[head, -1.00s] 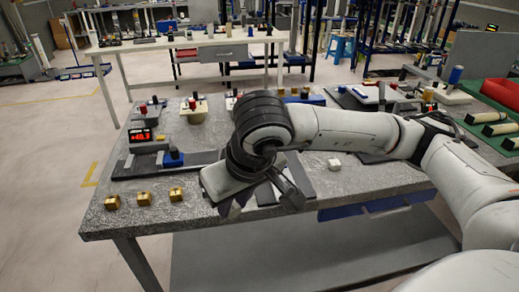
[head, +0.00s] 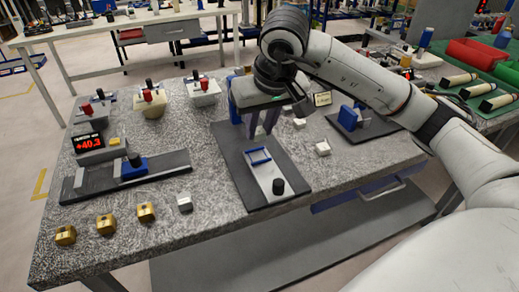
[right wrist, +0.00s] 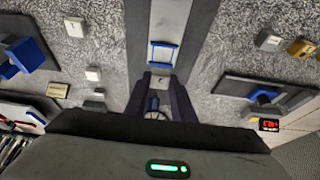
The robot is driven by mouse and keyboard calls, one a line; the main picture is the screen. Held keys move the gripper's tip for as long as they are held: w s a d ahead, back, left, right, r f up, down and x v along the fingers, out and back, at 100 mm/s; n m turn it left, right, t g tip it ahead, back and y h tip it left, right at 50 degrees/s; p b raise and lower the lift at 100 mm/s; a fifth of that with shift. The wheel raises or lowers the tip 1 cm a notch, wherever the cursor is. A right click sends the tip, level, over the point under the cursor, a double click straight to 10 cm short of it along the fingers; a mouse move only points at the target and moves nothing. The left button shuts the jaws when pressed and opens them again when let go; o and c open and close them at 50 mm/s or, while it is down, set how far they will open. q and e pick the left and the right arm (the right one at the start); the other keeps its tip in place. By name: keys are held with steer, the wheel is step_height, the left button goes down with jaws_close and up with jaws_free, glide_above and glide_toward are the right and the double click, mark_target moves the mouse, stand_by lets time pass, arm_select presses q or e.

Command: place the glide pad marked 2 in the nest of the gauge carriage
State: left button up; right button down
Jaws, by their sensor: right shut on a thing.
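My right gripper (head: 262,130) is over the far part of a dark board that carries a pale strip, two blue bars (head: 258,157) and a black knob (head: 278,186); this looks like the gauge carriage with its nest. In the right wrist view, the gripper (right wrist: 161,88) is shut on a small pale pad (right wrist: 160,80), close to the blue bars (right wrist: 162,53). The pad's mark is too small to read, and in the head view the fingers hide it. I cannot tell whether it is clear of the strip. My left gripper is not in view.
A silver block (head: 184,203) and several gold blocks (head: 146,212) lie along the front left. A red readout (head: 88,141) stands behind a rail with a blue block (head: 134,166). A white block (head: 322,148) and a blue fixture (head: 350,118) are at right.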

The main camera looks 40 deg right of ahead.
mark_target(257, 155)
steer(key=shift+f, duration=2.8)
steer(key=shift+f, duration=0.2)
steer(key=c, duration=1.5)
jaws_free()
steer(key=shift+r, duration=0.1)
steer(key=shift+a+r, duration=0.1)
steer(key=shift+r, duration=0.35)
steer(key=v, duration=1.1)
steer(key=shift+s+r, duration=0.15)
steer(key=shift+s, duration=0.1)
